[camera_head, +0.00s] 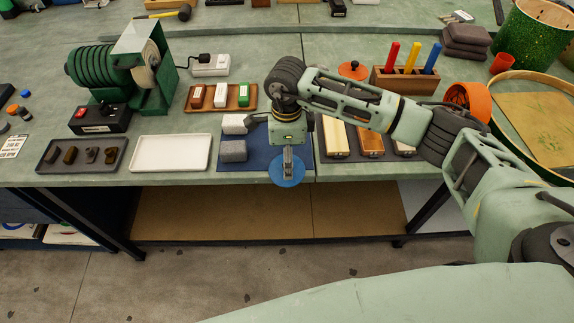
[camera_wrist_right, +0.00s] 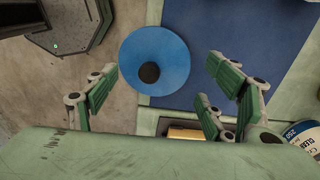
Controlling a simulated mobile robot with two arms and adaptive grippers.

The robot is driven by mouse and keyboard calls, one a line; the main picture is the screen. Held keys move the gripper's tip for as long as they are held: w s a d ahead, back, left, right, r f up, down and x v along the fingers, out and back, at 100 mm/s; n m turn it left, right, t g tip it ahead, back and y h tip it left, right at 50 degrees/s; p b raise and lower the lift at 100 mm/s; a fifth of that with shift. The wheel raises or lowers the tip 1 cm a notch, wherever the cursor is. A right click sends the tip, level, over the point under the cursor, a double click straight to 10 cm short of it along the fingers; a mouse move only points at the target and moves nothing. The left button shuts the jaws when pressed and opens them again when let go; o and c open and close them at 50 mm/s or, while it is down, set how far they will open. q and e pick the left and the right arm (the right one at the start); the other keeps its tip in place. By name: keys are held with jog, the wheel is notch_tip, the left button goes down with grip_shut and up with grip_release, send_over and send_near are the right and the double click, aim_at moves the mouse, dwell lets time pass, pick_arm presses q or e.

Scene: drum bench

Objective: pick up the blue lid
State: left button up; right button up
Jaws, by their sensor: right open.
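The blue lid (camera_head: 287,172) is a round disc at the front edge of the bench, overlapping the edge of the dark blue mat (camera_head: 262,158). In the right wrist view the lid (camera_wrist_right: 154,57) shows a dark round knob at its centre. Part of the disc appears past the bench edge over the floor; I cannot tell how it is supported. My right gripper (camera_head: 288,165) points down over the lid, hiding its middle in the head view. In the wrist view its fingers (camera_wrist_right: 165,72) are apart, with the knob between them and slightly ahead. My left gripper is not in view.
A white tray (camera_head: 170,153) is further left. An orange lid (camera_head: 352,70) lies behind my arm.

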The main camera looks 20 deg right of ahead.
jog(key=shift+f, duration=1.15)
jog(key=c, duration=1.3)
jog(key=shift+r, duration=0.1)
jog(key=shift+c, duration=0.2)
